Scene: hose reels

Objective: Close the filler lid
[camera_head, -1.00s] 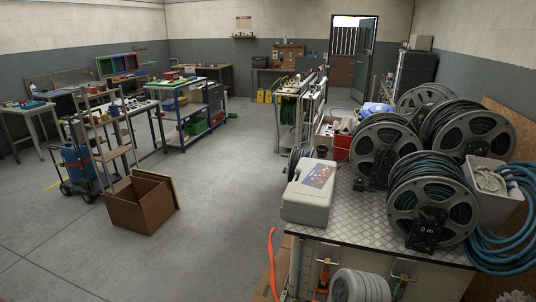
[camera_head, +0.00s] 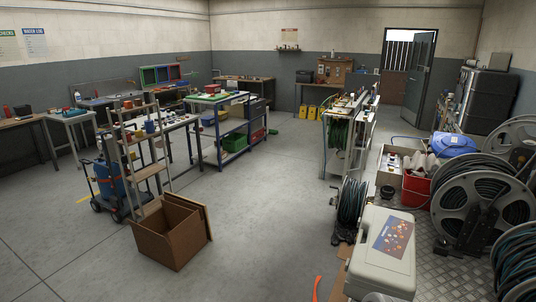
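I cannot make out a filler lid for certain in the head view. A blue rounded object (camera_head: 455,144) sits behind the hose reels at the right; whether it has a lid is too small to tell. Neither of my grippers shows in this view.
At the right, a metal-topped bench (camera_head: 452,268) carries large hose reels (camera_head: 470,205) and a pale case (camera_head: 385,258). A red bin (camera_head: 416,188) stands behind. An open cardboard box (camera_head: 170,236) and a shelf cart (camera_head: 150,170) stand left. The middle floor (camera_head: 270,200) is clear. A door (camera_head: 421,80) stands open.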

